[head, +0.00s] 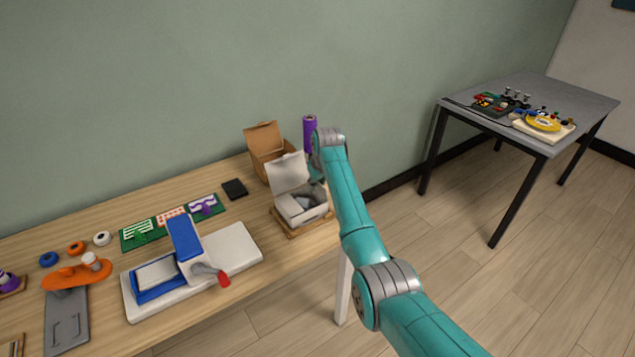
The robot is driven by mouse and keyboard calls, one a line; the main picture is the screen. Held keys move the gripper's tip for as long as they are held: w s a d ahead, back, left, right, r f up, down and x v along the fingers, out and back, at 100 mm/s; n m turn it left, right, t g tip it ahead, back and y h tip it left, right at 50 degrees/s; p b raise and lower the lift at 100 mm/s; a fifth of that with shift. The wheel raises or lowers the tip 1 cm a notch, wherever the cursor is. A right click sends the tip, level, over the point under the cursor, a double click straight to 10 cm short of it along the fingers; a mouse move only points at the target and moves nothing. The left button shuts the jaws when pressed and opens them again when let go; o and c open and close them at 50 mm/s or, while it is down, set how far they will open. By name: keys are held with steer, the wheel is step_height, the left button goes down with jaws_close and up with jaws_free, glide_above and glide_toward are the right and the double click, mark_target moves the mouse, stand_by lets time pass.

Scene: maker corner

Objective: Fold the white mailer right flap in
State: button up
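The white mailer (289,211) stands near the right end of the wooden workbench, on a small wooden board (294,234). Its lid (287,172) is raised at the back. My arm comes in from the lower right, and its wrist bends down just right of the mailer. My gripper (309,196) shows small and grey at the mailer's right side, over or inside its opening; I cannot tell which. Its fingers are too small and dark to read as open or shut. The right flap cannot be made out behind the gripper.
A brown open box (268,150) stands behind the mailer, with a purple cylinder (309,133) behind my wrist. A black block (235,189) lies to the left. A blue-and-white machine (185,250) on a white base occupies the bench front. A grey table (560,95) stands apart at right.

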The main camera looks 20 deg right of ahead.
jaws_close()
steer(key=shift+a, duration=0.1)
steer(key=h, duration=0.1)
steer(key=a+h, duration=0.1)
steer(key=h, duration=0.1)
steer(key=shift+s+a+f+n+t, duration=0.2)
steer(key=shift+n+t, duration=0.2)
steer(key=h, duration=0.1)
steer(key=a+t+h, duration=0.1)
steer(key=h, duration=0.1)
steer(key=shift+s+f+n, duration=0.15)
steer(key=shift+f+n, duration=0.25)
steer(key=shift+s+a+f+n+t+h, duration=0.1)
steer(key=shift+a+f+n+t+h, duration=0.2)
steer(key=shift+h, duration=0.45)
steer(key=shift+w+a+f+n+t+h, duration=0.1)
steer(key=shift+f+t+h, duration=0.2)
steer(key=shift+h, duration=0.5)
steer(key=shift+s+a+f+n+t+h, duration=0.1)
steer(key=shift+a+f+n+t+h, duration=0.1)
steer(key=shift+t+h, duration=0.4)
